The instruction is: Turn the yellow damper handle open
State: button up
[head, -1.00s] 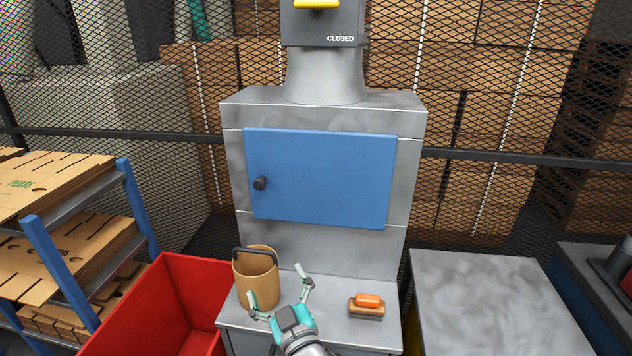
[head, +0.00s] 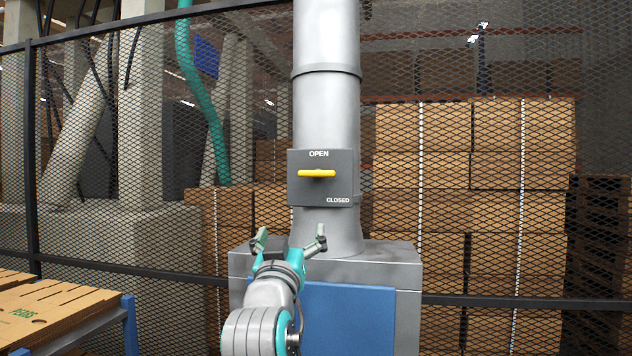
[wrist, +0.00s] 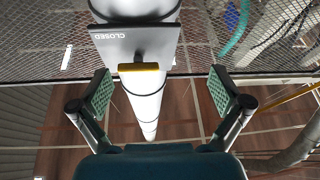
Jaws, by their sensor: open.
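The yellow damper handle (head: 317,173) lies horizontal on a dark grey plate (head: 300,190) fixed to the grey duct. The plate reads OPEN at its top and CLOSED at its lower right. My gripper (head: 290,240) is open and empty, below and a little left of the plate in the head view. In the wrist view the yellow handle (wrist: 142,68) shows ahead, between and beyond the fingertips of my gripper (wrist: 161,88), apart from both. The CLOSED label is upside down there.
The grey duct (head: 328,110) rises from a grey metal cabinet (head: 410,268) with a blue door (head: 350,315). A black mesh fence (head: 480,275) stands behind, with stacked cartons (head: 500,180) beyond it. A rack with flat cardboard (head: 50,312) stands at lower left.

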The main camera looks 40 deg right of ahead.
aim_at(316, 175)
notch_tip(316, 175, up, 7)
jog(key=s+d+m+g+h, duration=0.1)
jog(key=s+m+g+h, duration=0.1)
jog(key=s, duration=0.1)
jog(key=x, duration=1.1)
jog(key=shift+w+f, duration=0.2)
jog(key=shift+f, duration=0.1)
jog(key=c, duration=1)
